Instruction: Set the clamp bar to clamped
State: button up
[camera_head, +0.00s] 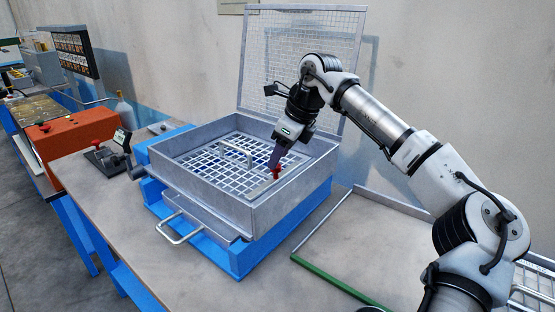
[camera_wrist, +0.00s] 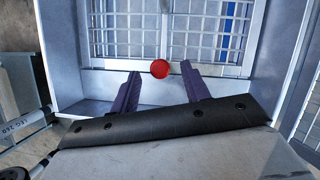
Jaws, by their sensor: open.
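A red knob (camera_head: 277,172) stands inside the grey sieve box (camera_head: 215,196), near its right side, by a flat pale bar (camera_head: 259,188) along the grid's edge. I take this bar to be the clamp bar; whether it is clamped I cannot tell. My gripper (camera_head: 275,158) is over the knob, its purple fingers pointing down. In the wrist view the round red knob (camera_wrist: 160,69) shows between the two open fingertips (camera_wrist: 161,70), with a gap on each side. How far the fingers are above or around it is unclear.
The mesh lid (camera_head: 300,60) stands open behind the box. A raised handle (camera_head: 236,152) sits on the grid. A drawer handle (camera_head: 180,236) sticks out at the front left. A green-edged tray (camera_head: 325,277) lies right of the blue base (camera_head: 246,250). An orange unit (camera_head: 70,140) stands left.

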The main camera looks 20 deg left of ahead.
jog(key=v, duration=1.1)
jog(key=shift+r, duration=0.35)
